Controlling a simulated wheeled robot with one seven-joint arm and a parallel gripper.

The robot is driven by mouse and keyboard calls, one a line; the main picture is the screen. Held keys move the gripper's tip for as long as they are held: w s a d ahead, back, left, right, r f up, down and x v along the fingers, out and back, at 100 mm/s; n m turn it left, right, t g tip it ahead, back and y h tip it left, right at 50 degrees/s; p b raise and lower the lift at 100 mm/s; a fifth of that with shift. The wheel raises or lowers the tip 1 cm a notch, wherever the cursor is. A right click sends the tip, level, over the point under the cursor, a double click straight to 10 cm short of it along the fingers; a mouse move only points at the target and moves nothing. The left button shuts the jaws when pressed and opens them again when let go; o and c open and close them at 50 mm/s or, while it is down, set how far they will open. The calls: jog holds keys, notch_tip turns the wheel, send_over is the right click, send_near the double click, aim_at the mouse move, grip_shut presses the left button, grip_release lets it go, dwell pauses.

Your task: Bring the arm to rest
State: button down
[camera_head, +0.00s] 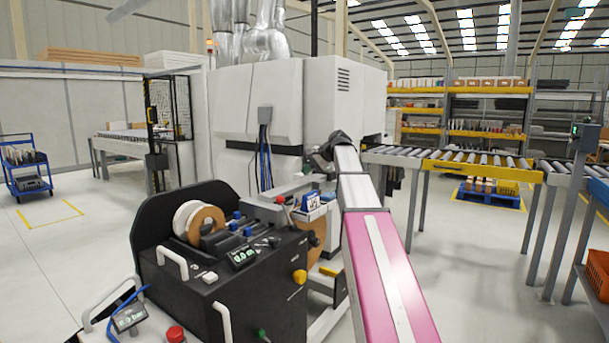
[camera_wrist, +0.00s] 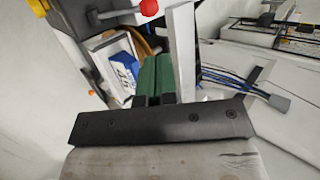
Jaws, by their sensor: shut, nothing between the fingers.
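My arm, with pink and white links, reaches from the bottom right of the head view up towards the edge banding machine (camera_head: 255,95). It bends at a dark joint in front of the machine. In the wrist view my gripper (camera_wrist: 154,58) shows as a dark crossbar with two green-padded fingers side by side, shut and empty. In the head view I cannot make out the fingertips clearly. Beyond the fingers in the wrist view are a blue and white label card (camera_wrist: 122,68) and a red knob (camera_wrist: 149,7).
A black unit with a tape reel (camera_head: 200,222) stands close left of my arm. Blue cables (camera_head: 264,150) hang from a grey box on the machine. A roller conveyor (camera_head: 480,163) runs to the right. Open floor (camera_head: 75,265) lies at the left, with a blue cart (camera_head: 27,165).

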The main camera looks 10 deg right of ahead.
jog(key=s+a+f+n+g+h, duration=0.1)
jog(key=s+f, duration=0.3)
jog(key=f, duration=0.6)
jog(key=s+a+f+n+g+h, duration=0.15)
jog(key=s+f, duration=0.35)
jog(key=f, duration=0.5)
jog(key=s+a+f+n+h, duration=0.15)
jog(key=s+f, duration=0.25)
jog(key=f, duration=0.6)
jog(key=s+d+f+n+g+h, duration=0.1)
jog(key=s+f+n+h, duration=0.3)
jog(key=s+f, duration=1.4)
jog(key=shift+s+f+g, duration=0.3)
jog(key=shift+s+g, duration=0.35)
jog(key=shift+s, duration=0.4)
